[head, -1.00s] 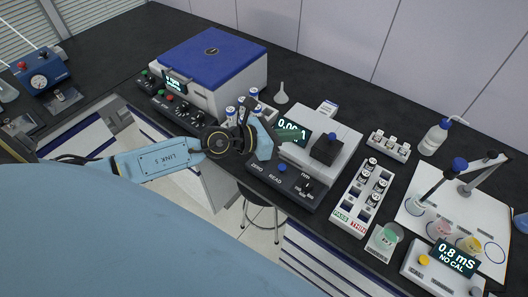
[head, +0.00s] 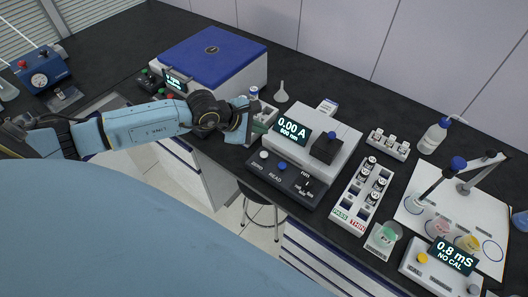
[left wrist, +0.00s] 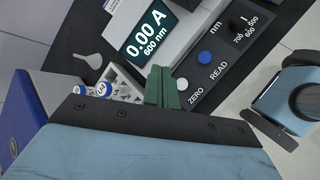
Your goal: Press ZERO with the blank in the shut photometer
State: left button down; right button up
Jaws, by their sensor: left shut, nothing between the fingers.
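The photometer (head: 336,131) stands in the middle of the bench, its small black lid (head: 326,149) down on top; any blank inside is hidden. Its display (head: 292,130) reads 0.00 A, 600 nm, also in the left wrist view (left wrist: 148,36). The white ZERO button (head: 264,154) and blue READ button (head: 282,165) are uncovered on the front panel. My left gripper (head: 243,127) is left of the photometer, apart from the buttons. In the left wrist view its green fingers (left wrist: 166,88) are together and empty, beside the ZERO button (left wrist: 183,84).
A blue-lidded device (head: 212,55) stands behind my left arm. A rack with vials (head: 262,115) is close to the left gripper.

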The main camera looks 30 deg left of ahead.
aim_at(265, 153)
pick_arm(q)
notch_tip(265, 153, down, 8)
jog(key=b, duration=0.6)
jog(key=shift+f, duration=0.15)
dwell(0.9)
dwell(0.7)
jog(key=shift+f+b, duration=0.35)
jog(key=shift+b, duration=0.05)
jog(key=shift+f+b, duration=0.8)
jog(key=shift+f, duration=0.15)
dwell(0.8)
jog(key=shift+r+p, duration=1.05)
jog(key=shift+r, duration=0.3)
